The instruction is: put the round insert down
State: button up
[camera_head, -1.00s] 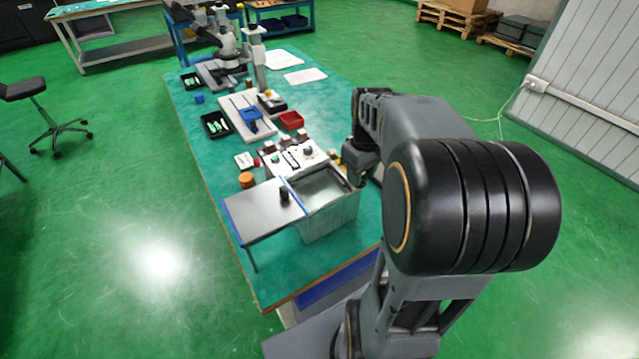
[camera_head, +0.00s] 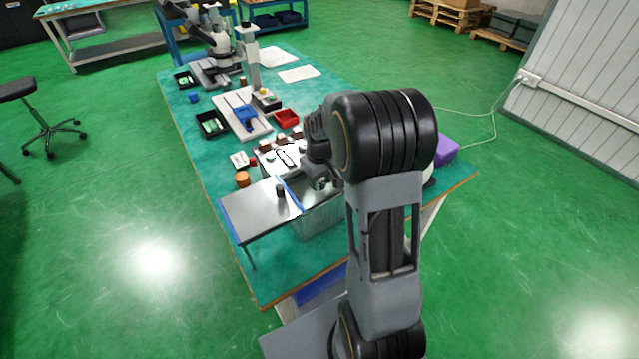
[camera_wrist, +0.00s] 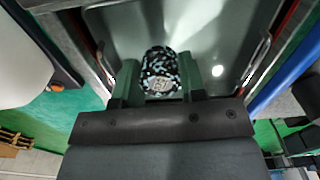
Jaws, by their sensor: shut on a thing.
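The round insert (camera_wrist: 160,72) is a short dark cylinder with pale speckles. In the wrist view my gripper (camera_wrist: 160,80) is shut on it, one green-grey finger on each side. Behind it lies the inside of the grey metal tank (camera_wrist: 215,30), whose rims run along both sides. In the head view my gripper (camera_head: 320,183) is at the tank (camera_head: 318,220), partly hidden by my arm; the insert cannot be made out there. A metal drain board (camera_head: 250,212) with blue edges adjoins the tank on the left.
A small dark cylinder (camera_head: 280,190) stands on the drain board. Behind are an orange round piece (camera_head: 242,179), a red bin (camera_head: 286,118) and a white plate with several small parts, partly hidden by my arm. A purple block (camera_head: 446,150) lies at the table's right. Most of the board is bare.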

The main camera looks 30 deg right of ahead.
jog(key=shift+f, duration=0.75)
jog(key=shift+f, duration=0.25)
jog(key=o, duration=0.8)
notch_tip(320, 180, up, 12)
jog(key=shift+f, duration=0.2)
jog(key=s+a+t, duration=0.1)
jog(key=s+a, duration=0.2)
jog(key=s, duration=0.2)
jog(key=s+a+r+m+t, duration=0.1)
jog(key=s+a, duration=0.2)
jog(key=s, duration=0.2)
jog(key=s+a+m+t, duration=0.1)
jog(key=s+a, duration=0.3)
jog(key=s, duration=0.2)
jog(key=shift+s+r+t, duration=0.1)
jog(key=shift+r+t, duration=0.2)
jog(key=shift+r, duration=0.05)
